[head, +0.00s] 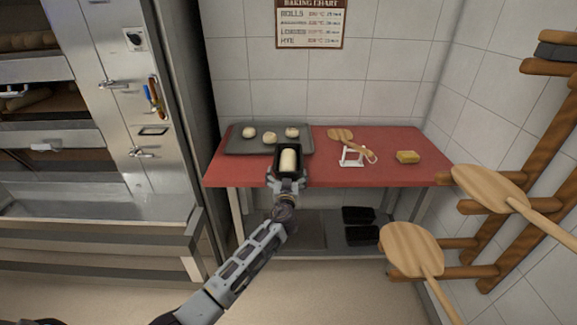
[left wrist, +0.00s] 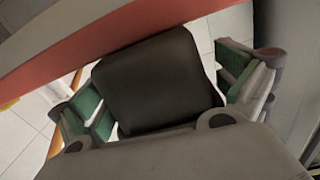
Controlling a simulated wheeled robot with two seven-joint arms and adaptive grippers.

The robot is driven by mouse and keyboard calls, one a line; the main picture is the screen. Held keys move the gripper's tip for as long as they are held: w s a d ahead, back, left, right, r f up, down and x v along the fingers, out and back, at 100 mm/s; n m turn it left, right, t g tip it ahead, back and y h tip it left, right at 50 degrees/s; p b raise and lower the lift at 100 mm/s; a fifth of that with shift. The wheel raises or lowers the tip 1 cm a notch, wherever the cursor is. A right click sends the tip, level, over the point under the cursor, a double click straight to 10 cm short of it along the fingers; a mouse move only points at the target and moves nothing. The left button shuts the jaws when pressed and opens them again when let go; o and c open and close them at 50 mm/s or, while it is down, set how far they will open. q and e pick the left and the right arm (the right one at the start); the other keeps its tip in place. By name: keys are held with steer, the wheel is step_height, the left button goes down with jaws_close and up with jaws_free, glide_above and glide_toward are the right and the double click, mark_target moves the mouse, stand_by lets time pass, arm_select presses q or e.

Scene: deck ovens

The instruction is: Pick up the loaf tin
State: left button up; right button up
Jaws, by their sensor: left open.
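The black loaf tin (head: 278,161) holds a pale piece of dough (head: 289,160) and is at the front edge of the red table, just in front of the baking tray. My left gripper (head: 287,182) is at the tin's near end. In the left wrist view, the tin's dark side (left wrist: 158,82) fills the space between the green-padded fingers of my open left gripper (left wrist: 165,90). Its left and right edges lie close to the fingers; I cannot tell whether they touch. My right gripper is not in view.
The red table (head: 325,172) also bears a grey tray (head: 240,145) with several dough pieces, a white stand (head: 352,156), a wooden scoop (head: 340,135) and a yellow sponge (head: 408,157). Black tins (head: 358,215) lie on the lower shelf. Wooden peels (head: 412,248) hang right; deck ovens (head: 100,130) stand left.

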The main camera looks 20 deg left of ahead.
arm_select(q)
steer(key=shift+w+a, duration=0.1)
steer(key=shift+w, duration=0.15)
stand_by(0.3)
steer(key=shift+r, duration=0.1)
steer(key=c, duration=0.9)
